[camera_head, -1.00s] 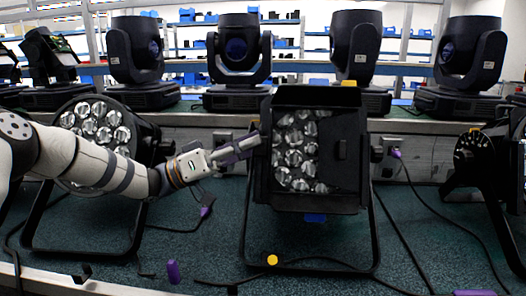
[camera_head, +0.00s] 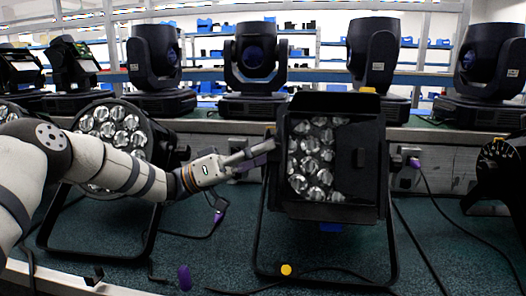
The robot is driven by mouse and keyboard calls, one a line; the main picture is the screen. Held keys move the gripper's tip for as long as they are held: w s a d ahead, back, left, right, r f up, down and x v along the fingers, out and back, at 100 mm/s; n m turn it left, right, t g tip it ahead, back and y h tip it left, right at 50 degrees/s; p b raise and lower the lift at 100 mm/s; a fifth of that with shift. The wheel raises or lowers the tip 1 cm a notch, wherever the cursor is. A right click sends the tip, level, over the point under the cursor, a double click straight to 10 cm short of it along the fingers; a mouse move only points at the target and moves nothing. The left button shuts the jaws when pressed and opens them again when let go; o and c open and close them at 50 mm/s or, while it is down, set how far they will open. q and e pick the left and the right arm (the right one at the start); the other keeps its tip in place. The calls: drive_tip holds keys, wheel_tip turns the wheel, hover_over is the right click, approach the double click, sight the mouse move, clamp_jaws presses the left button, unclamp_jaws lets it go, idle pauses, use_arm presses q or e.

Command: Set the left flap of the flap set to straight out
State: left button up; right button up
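The flap set is on the black par can (camera_head: 331,160) in the middle of the head view. Its top flap (camera_head: 335,103) stands out toward me above the lenses. Its right flap (camera_head: 352,165) is a dark panel covering the right part of the lens face. The left flap (camera_head: 274,180) shows as a thin dark edge along the left side, so its exact angle is hard to tell. My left gripper (camera_head: 264,152) reaches in from the left, with its fingertips at that left edge. Contact and finger gap are unclear. My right gripper is not in view.
Another par can (camera_head: 111,128) stands left, behind my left arm. A third light (camera_head: 497,165) with a dial is at the right edge. Several moving heads (camera_head: 254,58) line the shelf behind. Cables and a purple connector (camera_head: 185,277) lie on the green bench (camera_head: 215,255).

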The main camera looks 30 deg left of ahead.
use_arm(q)
drive_tip(key=v, duration=1.2)
